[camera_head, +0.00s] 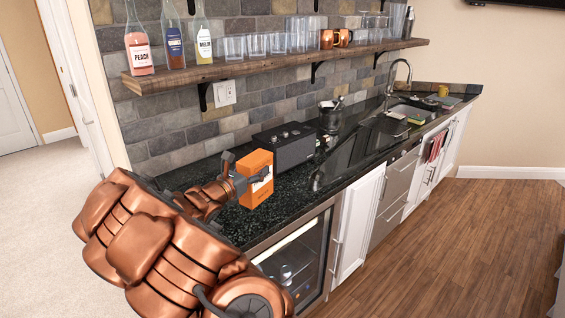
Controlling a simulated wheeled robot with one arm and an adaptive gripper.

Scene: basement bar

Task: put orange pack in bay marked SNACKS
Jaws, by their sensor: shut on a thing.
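An orange pack (258,196) with a pale label stands upright at the near left part of the black counter (212,176). My gripper (247,176) is shut on the orange pack, with its fingers at the pack's upper part. My copper arm reaches in from the lower left. I cannot tell whether the pack's base touches the counter or is slightly above it. No bay marked SNACKS can be made out in this view.
A dark box-shaped appliance (284,146) stands just behind the pack. A dark bucket (331,116) stands farther along, then the sink (415,108) and faucet (399,72). A wooden shelf (200,72) above holds bottles and glasses. The wooden floor (470,240) at right is clear.

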